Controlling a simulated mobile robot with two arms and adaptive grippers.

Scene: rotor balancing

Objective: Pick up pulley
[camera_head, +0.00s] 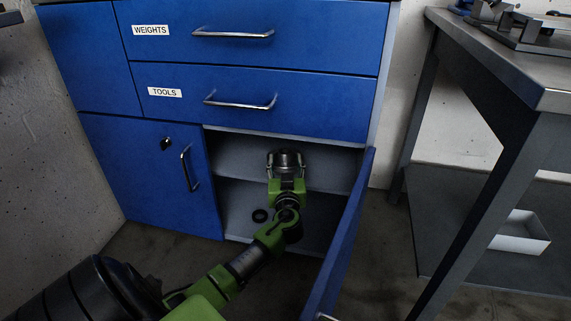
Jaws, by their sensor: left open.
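My left arm reaches through the open lower compartment of the blue cabinet (230,100). My left gripper (286,162) is open, with one finger on each side of a round, dark metallic form (286,157) at the inner shelf. This form may be the pulley, but it is small and dark, and I cannot tell whether the fingers touch it. A small black ring (260,215) lies apart on the compartment floor, left of my wrist. My right gripper is not in view.
The compartment's blue door (338,240) stands open to the right of my arm. Closed drawers labelled WEIGHTS (240,30) and TOOLS (245,95) are above. A metal workbench (548,75) stands at the right, with a white open box (520,235) on its lower shelf.

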